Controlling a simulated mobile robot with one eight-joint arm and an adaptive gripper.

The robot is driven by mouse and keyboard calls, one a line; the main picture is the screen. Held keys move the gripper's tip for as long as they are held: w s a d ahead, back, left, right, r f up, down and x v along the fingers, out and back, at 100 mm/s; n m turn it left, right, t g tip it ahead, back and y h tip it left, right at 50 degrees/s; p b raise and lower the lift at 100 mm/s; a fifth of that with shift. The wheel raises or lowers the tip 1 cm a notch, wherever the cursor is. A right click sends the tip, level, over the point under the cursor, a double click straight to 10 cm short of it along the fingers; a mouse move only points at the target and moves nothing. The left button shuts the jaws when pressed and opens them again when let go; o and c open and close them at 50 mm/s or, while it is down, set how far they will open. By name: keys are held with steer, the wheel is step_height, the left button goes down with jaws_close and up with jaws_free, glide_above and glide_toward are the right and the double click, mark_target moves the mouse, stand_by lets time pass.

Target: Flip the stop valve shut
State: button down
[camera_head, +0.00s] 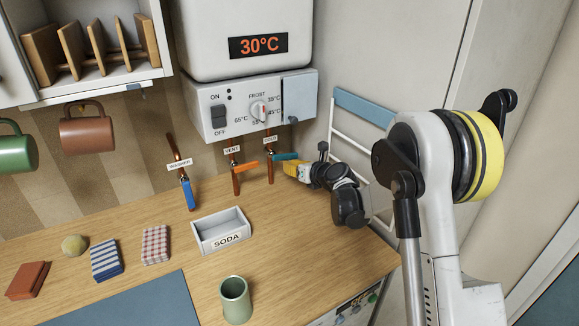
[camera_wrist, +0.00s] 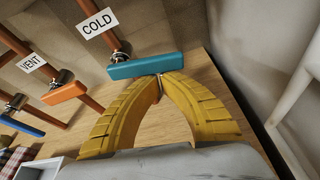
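Three pipes with lever valves stand against the wall under the boiler. The pipe labelled COLD (camera_head: 270,139) has a teal lever (camera_head: 285,156), set crosswise to its pipe; it also shows in the wrist view (camera_wrist: 145,66). The VENT pipe's orange lever (camera_head: 247,165) is also crosswise. The left pipe's blue lever (camera_head: 187,194) lies along its pipe. My gripper (camera_head: 288,168) is at the teal lever, its yellow fingertips (camera_wrist: 158,77) together at the lever's near edge. I see nothing clearly held; whether they touch the lever, I cannot tell.
The boiler (camera_head: 250,98) hangs above the valves. A SODA tray (camera_head: 221,232), green cup (camera_head: 235,300), folded cloths (camera_head: 106,260) and a sponge (camera_head: 27,281) are on the wooden counter. A white rack with a blue top (camera_head: 363,107) stands close right of my gripper.

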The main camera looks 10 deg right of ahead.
steer(key=shift+r, duration=0.55)
steer(key=shift+f, duration=0.5)
step_height(320, 180, down, 4)
steer(key=b, duration=0.3)
steer(key=shift+r, duration=0.25)
steer(key=p+v, duration=0.1)
steer(key=v, duration=0.2)
steer(key=p+v, duration=0.1)
steer(key=v, duration=0.2)
steer(key=p+v, duration=0.1)
steer(key=v, duration=0.3)
steer(key=shift+s+a+r, duration=0.15)
steer(key=shift+a, duration=0.2)
